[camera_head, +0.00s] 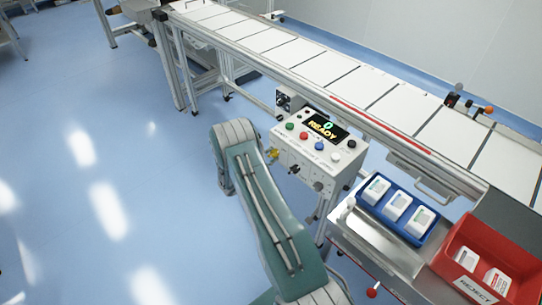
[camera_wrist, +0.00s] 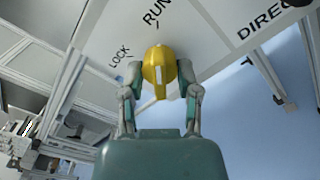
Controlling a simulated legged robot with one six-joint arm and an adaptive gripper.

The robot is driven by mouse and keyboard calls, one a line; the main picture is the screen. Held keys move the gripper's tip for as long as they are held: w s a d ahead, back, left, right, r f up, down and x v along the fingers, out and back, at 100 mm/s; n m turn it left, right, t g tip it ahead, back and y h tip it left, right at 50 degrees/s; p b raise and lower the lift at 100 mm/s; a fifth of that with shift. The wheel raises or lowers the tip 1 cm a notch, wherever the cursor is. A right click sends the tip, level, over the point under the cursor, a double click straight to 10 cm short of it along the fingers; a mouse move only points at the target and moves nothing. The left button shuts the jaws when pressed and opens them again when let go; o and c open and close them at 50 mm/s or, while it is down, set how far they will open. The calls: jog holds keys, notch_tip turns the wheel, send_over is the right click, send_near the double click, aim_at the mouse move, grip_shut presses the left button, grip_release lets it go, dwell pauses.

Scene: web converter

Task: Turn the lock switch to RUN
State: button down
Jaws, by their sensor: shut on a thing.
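The yellow lock switch (camera_wrist: 173,73) is in the middle of the wrist view, on a pale panel. It has a white pointer line, near upright in the picture, its upper end towards the RUN label (camera_wrist: 155,14). The LOCK label (camera_wrist: 120,56) is at its left. My gripper (camera_wrist: 160,77) is shut on the switch, one finger on each side. In the head view the yellow switch (camera_head: 273,154) shows small on the console front; my arm hides most of the gripper there.
The console (camera_head: 335,165) carries several coloured buttons and a display (camera_head: 322,127) reading READY. A conveyor (camera_head: 330,70) runs behind it. A blue tray (camera_head: 375,208) with white packs and a red REJECT bin (camera_head: 460,235) stand at right. Floor at left is clear.

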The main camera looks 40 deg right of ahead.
dwell(0.4)
jog(key=shift+c, duration=1.7)
grip_release()
jog(key=s+a, duration=0.1)
jog(key=a, duration=1.1)
